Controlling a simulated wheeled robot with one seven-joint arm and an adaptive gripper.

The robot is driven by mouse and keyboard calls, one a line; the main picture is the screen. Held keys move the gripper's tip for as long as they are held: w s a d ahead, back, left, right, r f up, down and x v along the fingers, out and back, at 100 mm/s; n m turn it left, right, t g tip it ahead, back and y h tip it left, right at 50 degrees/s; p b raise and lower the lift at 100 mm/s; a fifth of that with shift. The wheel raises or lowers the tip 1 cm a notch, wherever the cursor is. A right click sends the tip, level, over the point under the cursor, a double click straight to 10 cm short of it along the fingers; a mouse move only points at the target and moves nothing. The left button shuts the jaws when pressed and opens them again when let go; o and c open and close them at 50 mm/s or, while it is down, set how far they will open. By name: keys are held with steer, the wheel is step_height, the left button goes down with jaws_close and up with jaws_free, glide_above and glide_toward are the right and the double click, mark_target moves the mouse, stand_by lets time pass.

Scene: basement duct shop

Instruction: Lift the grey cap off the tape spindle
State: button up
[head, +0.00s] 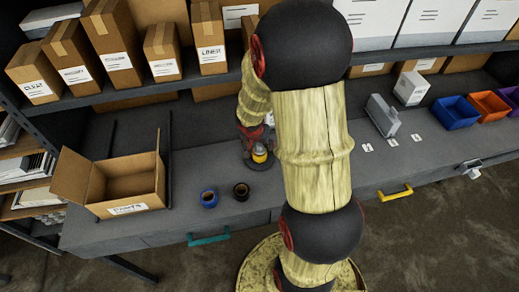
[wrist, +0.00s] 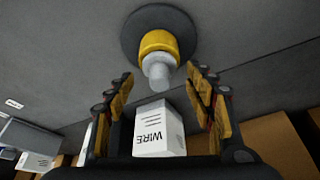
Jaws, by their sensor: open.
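The tape spindle shows in the wrist view as a round dark base (wrist: 129,38) with a yellow tape roll (wrist: 160,40) around its post. The pale grey cap (wrist: 158,71) sits on its end. My gripper (wrist: 159,76) is open, with one finger to each side of the cap in the picture. Nothing is held, and I see no contact with the cap. In the head view the yellow roll (head: 260,155) stands on the bench under my gripper (head: 256,143). The cap is not clear there, and my arm hides part of that area.
A blue roll (head: 209,198) and a dark roll (head: 241,191) are on the bench's front left. An open cardboard box (head: 127,211) stands further left. Right are a grey device (head: 383,115), a white box (head: 411,88) and a blue bin (head: 456,112). Cartons (head: 112,50) line the shelf above.

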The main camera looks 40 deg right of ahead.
steer(key=shift+d+f, duration=0.15)
steer(key=shift+f, duration=0.25)
steer(key=shift+c, duration=0.5)
steer(key=c, duration=0.8)
